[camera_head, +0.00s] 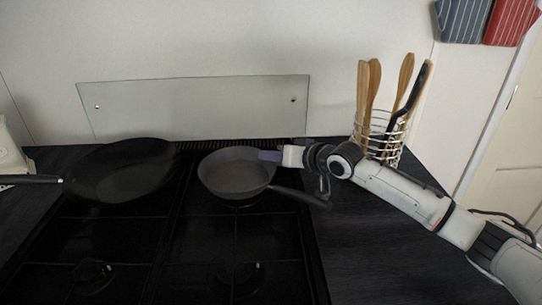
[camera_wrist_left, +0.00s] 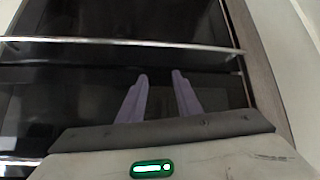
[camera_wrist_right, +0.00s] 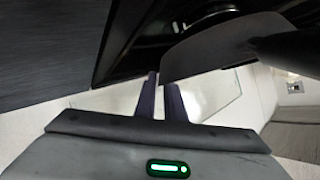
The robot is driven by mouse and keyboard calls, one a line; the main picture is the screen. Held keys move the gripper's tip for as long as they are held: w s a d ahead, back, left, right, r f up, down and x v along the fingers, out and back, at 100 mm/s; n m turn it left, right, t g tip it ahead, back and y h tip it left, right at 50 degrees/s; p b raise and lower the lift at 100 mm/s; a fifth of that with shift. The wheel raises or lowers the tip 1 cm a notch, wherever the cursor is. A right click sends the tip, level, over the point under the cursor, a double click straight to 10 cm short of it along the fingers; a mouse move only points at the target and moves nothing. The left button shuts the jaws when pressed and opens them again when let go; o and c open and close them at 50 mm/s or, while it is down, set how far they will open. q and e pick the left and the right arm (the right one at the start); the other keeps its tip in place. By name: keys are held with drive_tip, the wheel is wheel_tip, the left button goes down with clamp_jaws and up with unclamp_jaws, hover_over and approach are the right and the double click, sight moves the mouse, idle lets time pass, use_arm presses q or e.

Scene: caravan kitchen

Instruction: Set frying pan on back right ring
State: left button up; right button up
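A grey frying pan (camera_head: 236,172) is over the back right ring of the hob, roughly level, its handle (camera_head: 298,196) pointing right and toward me. I cannot tell whether it rests on the ring or is just above it. My right gripper (camera_head: 270,156) is at the pan's right rim. In the right wrist view, its fingers (camera_wrist_right: 161,85) are close together with the pan's dark wall (camera_wrist_right: 210,52) at the tips, covering part of one finger. My left gripper (camera_wrist_left: 159,82) is out of the head view; its wrist view shows its fingers apart and empty.
A wide black pan (camera_head: 124,172) sits on the back left, handle pointing left. A glass splashback (camera_head: 200,108) stands behind the hob (camera_head: 170,240). A wire utensil holder (camera_head: 384,135) with wooden tools stands right, behind my right arm. The front rings are clear.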

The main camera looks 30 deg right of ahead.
drive_tip(key=shift+o, duration=1.3)
drive_tip(key=shift+r, duration=0.15)
drive_tip(key=v, duration=1)
drive_tip(key=shift+s+d, duration=0.15)
drive_tip(key=shift+s+r+b, duration=0.3)
drive_tip(key=shift+s+r, duration=0.1)
drive_tip(key=shift+s, duration=0.35)
drive_tip(key=shift+o, duration=0.5)
